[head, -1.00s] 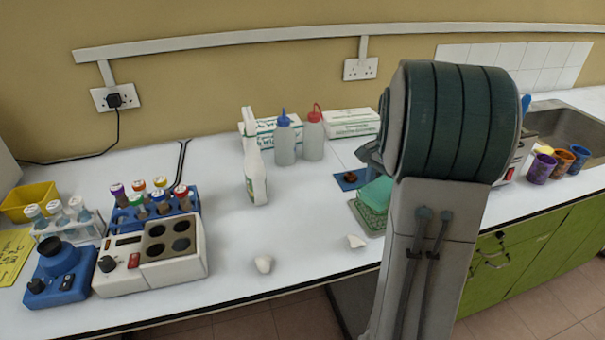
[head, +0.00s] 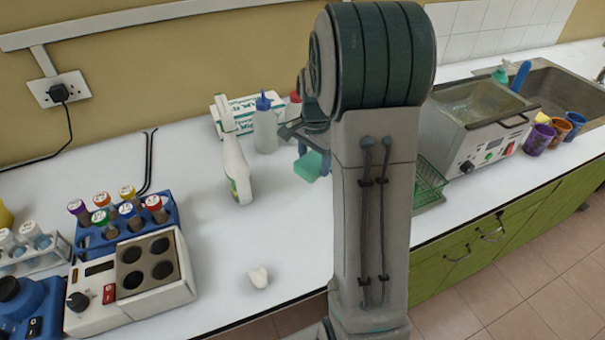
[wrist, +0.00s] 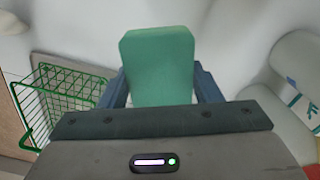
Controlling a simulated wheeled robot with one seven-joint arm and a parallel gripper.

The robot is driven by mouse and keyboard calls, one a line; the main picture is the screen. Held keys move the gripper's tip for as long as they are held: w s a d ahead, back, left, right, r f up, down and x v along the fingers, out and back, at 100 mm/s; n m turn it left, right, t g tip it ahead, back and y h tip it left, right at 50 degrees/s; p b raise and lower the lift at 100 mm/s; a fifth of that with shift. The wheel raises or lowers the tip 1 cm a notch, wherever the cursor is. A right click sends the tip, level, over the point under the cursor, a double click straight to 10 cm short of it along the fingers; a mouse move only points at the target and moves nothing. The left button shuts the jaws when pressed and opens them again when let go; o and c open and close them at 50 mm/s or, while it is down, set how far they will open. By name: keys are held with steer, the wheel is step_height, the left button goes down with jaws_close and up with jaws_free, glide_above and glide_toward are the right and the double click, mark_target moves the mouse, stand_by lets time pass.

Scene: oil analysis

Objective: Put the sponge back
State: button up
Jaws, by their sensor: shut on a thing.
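The green sponge (head: 309,168) is in my gripper (head: 313,160), left of my arm in the head view. In the wrist view the sponge (wrist: 158,62) stands up between the two blue fingers of my gripper (wrist: 160,82), which are shut on it. It appears held above the white counter. A green wire basket (head: 430,182) stands to the right of my arm in the head view, partly hidden by it. In the wrist view the basket (wrist: 62,98) is at the left, apart from the sponge.
A white spray bottle (head: 236,168) and a blue-capped bottle (head: 265,130) stand left of my gripper. A water bath (head: 485,125) stands right of the basket. A crumpled white piece (head: 258,277) lies near the counter's front edge. The counter between it and the spray bottle is clear.

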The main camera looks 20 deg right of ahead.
mark_target(303, 161)
steer(key=a+f, duration=0.1)
steer(key=w+a, duration=0.1)
steer(key=shift+a+f, duration=0.35)
steer(key=shift+f, duration=0.05)
steer(key=shift+f+p, duration=0.3)
steer(key=shift+f, duration=1.65)
steer(key=shift+f, duration=0.15)
steer(key=o, duration=1)
steer(key=shift+o, duration=0.2)
